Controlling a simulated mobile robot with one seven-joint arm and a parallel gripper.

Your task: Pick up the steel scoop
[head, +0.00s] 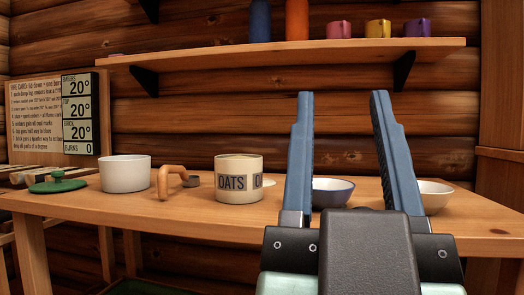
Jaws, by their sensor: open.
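My gripper (342,96) is open and empty, its two blue fingers pointing up in front of the right half of the table. No full steel scoop shows clearly. A curved wooden handle (170,178) stands on the table left of the centre, with a small grey metal piece (191,181) just right of it. I cannot tell whether these belong to the scoop. They are well to the left of my gripper. My fingers and wrist hide part of the table and the bowls.
On the wooden table (130,205) are a green lid (57,184), a white pot (125,174), an oats canister (238,190), a blue-rimmed bowl (332,194) and a white bowl (434,197). A shelf (270,48) with cups and bottles hangs above. A fire card (35,120) is at left.

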